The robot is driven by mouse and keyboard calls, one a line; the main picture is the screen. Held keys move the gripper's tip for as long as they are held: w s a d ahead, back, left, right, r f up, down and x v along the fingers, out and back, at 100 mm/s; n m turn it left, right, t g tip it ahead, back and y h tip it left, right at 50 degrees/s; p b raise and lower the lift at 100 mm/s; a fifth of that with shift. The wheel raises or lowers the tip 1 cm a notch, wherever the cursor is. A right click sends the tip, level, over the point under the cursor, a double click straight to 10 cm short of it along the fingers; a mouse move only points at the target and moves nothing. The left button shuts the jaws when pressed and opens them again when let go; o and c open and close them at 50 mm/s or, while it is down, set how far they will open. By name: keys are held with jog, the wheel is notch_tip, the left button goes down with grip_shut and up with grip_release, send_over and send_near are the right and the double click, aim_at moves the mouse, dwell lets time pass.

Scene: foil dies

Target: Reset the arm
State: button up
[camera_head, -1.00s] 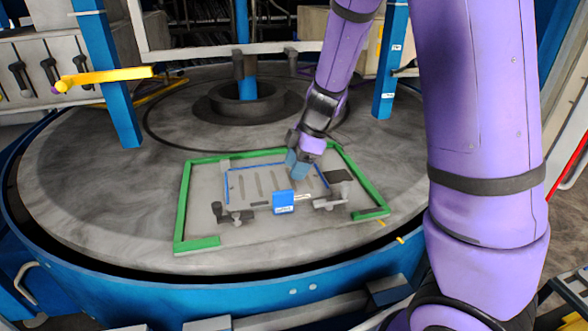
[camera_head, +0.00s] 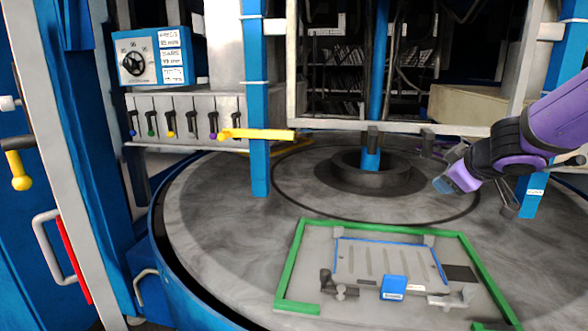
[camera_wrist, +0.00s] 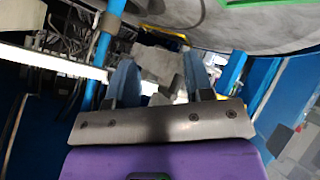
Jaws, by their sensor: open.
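My gripper (camera_head: 452,184) is on the right in the head view, raised above the round grey table and well clear of the plate. In the wrist view its two blue fingers (camera_wrist: 160,82) stand apart with nothing between them. The purple arm (camera_head: 550,125) comes in from the right edge. Below and left of the gripper, the slotted plate with a green frame (camera_head: 292,262) lies on the table. On it are a blue block (camera_head: 394,287) and dark clamps.
The round table (camera_head: 225,240) has free room left of the green frame. A blue post (camera_head: 256,120) with a yellow lever (camera_head: 262,134) stands at its back left. A blue central post (camera_head: 374,110) rises behind. A row of small levers (camera_head: 170,120) and a dial box (camera_head: 145,58) are at left.

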jog(key=s+d+r+m+g+h, duration=0.1)
jog(key=s+d+r+m+h, duration=0.15)
jog(key=s, duration=0.25)
jog(key=s+d+r+m+h, duration=0.1)
jog(key=s+r+m, duration=0.15)
jog(key=s, duration=0.35)
jog(key=s+a+m+g+y, duration=0.1)
jog(key=s+a+g, duration=0.1)
jog(key=s, duration=0.6)
jog(key=s+a+f+m+g+y, duration=0.1)
jog(key=s+a, duration=0.3)
jog(key=s, duration=0.4)
jog(key=shift+a+f+m+g+y, duration=0.25)
jog(key=shift+f+m+g+y, duration=0.1)
jog(key=shift+m+g, duration=0.3)
